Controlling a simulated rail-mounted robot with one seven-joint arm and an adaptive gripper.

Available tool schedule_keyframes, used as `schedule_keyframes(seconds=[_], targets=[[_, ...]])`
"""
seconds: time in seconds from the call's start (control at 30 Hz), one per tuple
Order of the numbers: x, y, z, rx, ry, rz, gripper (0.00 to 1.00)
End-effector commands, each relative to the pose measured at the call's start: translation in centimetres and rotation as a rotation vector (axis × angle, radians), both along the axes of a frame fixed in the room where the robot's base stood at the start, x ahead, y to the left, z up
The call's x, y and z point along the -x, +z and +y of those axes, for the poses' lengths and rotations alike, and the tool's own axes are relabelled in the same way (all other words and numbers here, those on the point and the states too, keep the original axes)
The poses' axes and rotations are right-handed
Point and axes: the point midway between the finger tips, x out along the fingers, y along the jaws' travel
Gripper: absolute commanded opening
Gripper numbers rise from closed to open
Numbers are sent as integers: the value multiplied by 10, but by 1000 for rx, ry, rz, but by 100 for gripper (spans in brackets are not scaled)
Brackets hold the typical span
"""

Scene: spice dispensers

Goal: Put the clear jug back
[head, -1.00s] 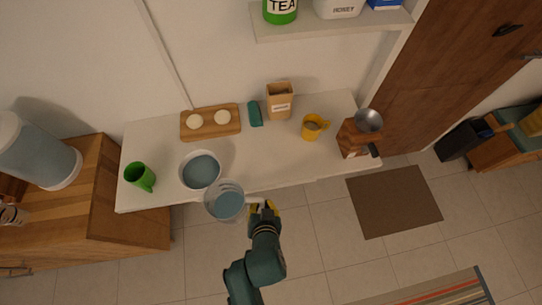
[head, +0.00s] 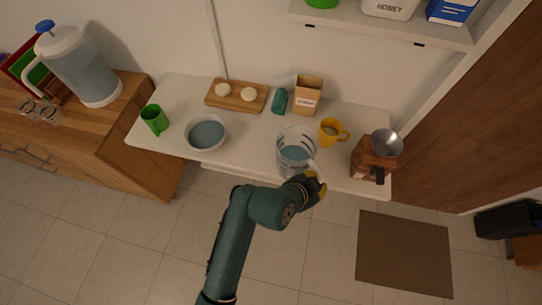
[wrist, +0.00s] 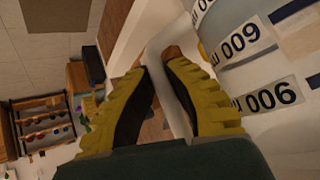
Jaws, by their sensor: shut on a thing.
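The clear jug (head: 296,150) holds bluish liquid and is over the front part of the white table, right of the bowl. It looks close to upright; I cannot tell whether its base touches the table. My gripper (head: 313,184) is shut on the jug's handle at the table's front edge. In the wrist view, my gripper's yellow fingers (wrist: 160,100) close around the pale handle (wrist: 172,85). The jug's wall with its measuring marks (wrist: 255,60) fills the right side there.
A white bowl of bluish liquid (head: 206,132) and a green mug (head: 154,119) stand left. A yellow mug (head: 331,131) and a wooden grinder (head: 374,158) stand close on the right. A board with two round items (head: 236,96), a teal item (head: 280,101) and a carton (head: 307,95) stand behind.

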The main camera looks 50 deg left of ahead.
Motion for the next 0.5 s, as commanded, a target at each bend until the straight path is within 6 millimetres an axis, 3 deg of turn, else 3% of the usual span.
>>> schedule_keyframes(seconds=[0.03,0.2,0.4,0.5], targets=[[-4,6,24,-7,3,-15,0],[2,33,80,-4,-32,-8,0],[13,55,112,1,-69,-2,0],[16,52,116,8,-75,2,0]])
